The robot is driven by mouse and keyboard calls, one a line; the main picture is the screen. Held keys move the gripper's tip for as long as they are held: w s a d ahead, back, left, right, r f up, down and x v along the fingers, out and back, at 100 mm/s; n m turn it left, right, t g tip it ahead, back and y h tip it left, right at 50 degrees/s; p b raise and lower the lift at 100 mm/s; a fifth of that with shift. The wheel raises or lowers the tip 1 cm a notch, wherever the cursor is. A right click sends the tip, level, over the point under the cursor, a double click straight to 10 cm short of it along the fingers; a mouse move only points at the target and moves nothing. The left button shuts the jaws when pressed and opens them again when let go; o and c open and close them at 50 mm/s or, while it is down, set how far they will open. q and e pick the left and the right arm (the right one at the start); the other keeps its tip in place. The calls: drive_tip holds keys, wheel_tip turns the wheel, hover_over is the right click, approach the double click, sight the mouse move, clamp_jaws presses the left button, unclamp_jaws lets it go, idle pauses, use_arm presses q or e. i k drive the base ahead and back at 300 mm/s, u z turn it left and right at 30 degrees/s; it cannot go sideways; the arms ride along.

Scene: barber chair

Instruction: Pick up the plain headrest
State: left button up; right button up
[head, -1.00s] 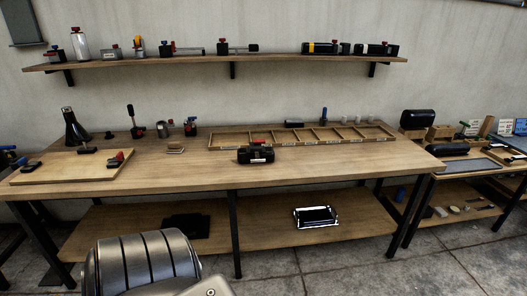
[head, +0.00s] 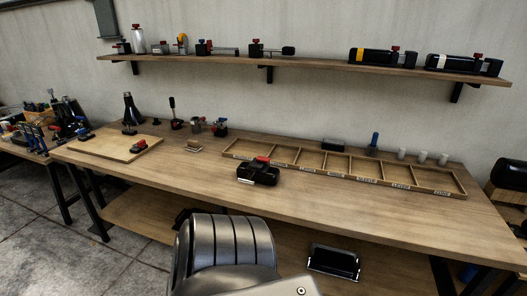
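Two black roller-shaped pieces that look like headrests lie on the wall shelf; one has a yellow band (head: 371,56) and the other a white band (head: 452,63). A black rounded cushion without a visible band (head: 508,174) is cut off at the right edge; it may be the plain headrest. Neither of my grippers is in view.
The wooden workbench (head: 330,215) holds a long divided tray (head: 462,181), a black device with a red top (head: 258,172) and a board (head: 100,145). A cluttered side bench (head: 20,145) stands at left. Floor (head: 50,250) is clear at lower left.

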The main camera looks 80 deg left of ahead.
sight(266, 175)
drive_tip(key=u, duration=0.55)
drive_tip(key=i, duration=0.95)
drive_tip(key=u, duration=0.8)
